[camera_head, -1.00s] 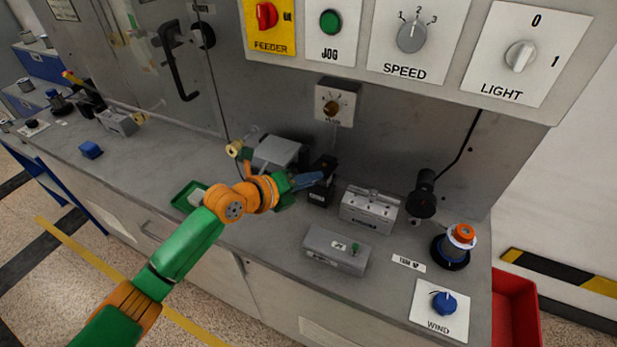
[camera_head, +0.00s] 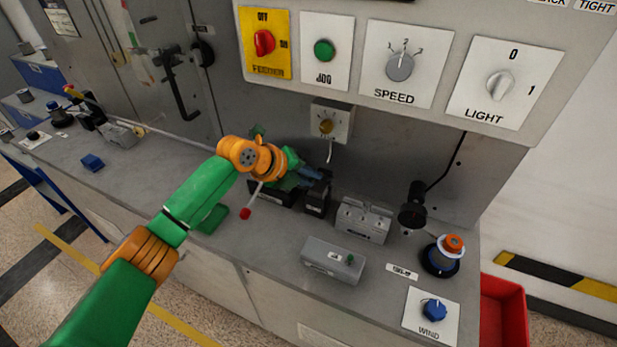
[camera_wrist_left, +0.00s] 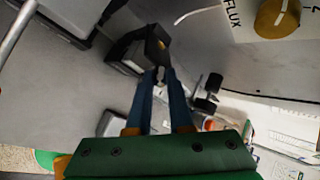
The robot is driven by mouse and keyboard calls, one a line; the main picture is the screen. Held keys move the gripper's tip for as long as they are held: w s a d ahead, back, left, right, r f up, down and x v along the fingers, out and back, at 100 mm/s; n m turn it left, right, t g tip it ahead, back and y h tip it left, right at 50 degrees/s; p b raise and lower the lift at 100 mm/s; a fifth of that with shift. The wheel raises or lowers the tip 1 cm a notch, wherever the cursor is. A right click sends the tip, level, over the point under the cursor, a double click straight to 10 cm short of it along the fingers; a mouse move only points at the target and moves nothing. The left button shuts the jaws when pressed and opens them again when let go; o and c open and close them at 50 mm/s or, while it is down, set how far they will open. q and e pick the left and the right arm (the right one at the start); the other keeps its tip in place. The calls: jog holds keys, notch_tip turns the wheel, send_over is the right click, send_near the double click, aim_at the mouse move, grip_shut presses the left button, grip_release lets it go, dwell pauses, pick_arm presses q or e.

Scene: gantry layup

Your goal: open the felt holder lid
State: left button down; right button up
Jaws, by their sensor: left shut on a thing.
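The felt holder appears to be the small black block (camera_head: 316,200) standing on the bench right of centre; it also shows in the wrist view (camera_wrist_left: 126,55). My left gripper (camera_head: 316,179) reaches it from the left, with its blue fingers at the block's top. In the wrist view, my fingertips (camera_wrist_left: 161,76) close on a small part at the black piece's near end, which I take to be the lid's tab. The fingers hide most of that part. I cannot tell how far the lid is raised. My right gripper is not in view.
A grey box with switches (camera_head: 363,220) and a lower grey box (camera_head: 333,260) stand to the right. A thin rod with a red knob (camera_head: 245,213) sticks out below my left wrist. The flux dial (camera_head: 326,126) is on the wall above. The bench front is clear.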

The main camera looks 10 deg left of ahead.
pick_arm(q)
jog(key=c, duration=0.8)
grip_release()
jog(key=shift+w+f, duration=0.1)
jog(key=b+v, duration=0.2)
jog(key=v, duration=0.5)
